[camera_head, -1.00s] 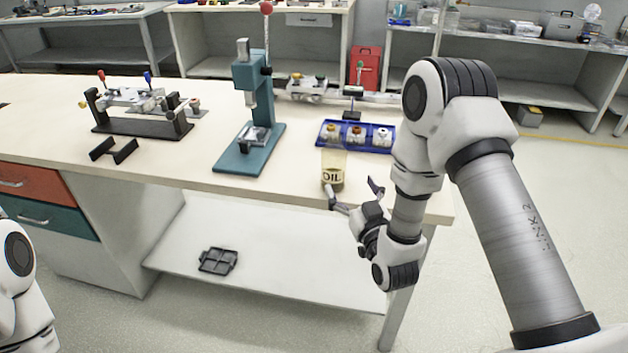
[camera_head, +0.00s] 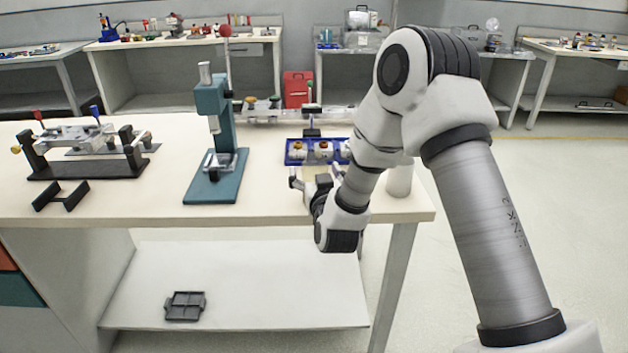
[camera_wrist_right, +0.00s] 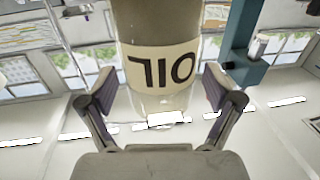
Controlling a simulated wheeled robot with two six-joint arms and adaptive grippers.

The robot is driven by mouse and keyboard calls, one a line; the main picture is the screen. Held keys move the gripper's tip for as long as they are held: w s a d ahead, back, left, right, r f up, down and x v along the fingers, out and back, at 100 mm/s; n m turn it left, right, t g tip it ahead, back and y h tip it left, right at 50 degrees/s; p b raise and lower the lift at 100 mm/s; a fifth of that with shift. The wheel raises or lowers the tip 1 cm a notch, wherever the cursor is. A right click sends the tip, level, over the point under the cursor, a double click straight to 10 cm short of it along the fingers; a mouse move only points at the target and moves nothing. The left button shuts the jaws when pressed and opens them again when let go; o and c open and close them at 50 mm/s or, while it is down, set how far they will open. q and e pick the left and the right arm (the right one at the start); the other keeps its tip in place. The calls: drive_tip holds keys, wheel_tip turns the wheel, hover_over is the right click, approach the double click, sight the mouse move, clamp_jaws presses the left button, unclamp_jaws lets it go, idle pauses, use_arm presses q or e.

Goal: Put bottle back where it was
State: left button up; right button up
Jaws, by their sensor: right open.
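The oil bottle (camera_wrist_right: 158,22), clear with a cream label reading OIL and dark contents, appears inverted in the right wrist view. It stands between the two fingers of my right gripper (camera_wrist_right: 160,88), which is open, with gaps on both sides. In the head view the bottle (camera_head: 318,172) is mostly hidden by my gripper (camera_head: 314,180) at the table's front right, just in front of the blue tray (camera_head: 296,160). My left gripper is out of view.
A teal press (camera_head: 215,140) stands left of the bottle, and a black-based fixture (camera_head: 85,165) further left. A white cylinder (camera_head: 400,178) stands right of my forearm. The worktable (camera_head: 160,205) is clear between the press and fixture. A dark tray (camera_head: 185,306) lies on the lower shelf.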

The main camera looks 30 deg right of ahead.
drive_tip(key=c, duration=1.4)
drive_tip(key=shift+r, duration=0.1)
drive_tip(key=shift+c, duration=0.2)
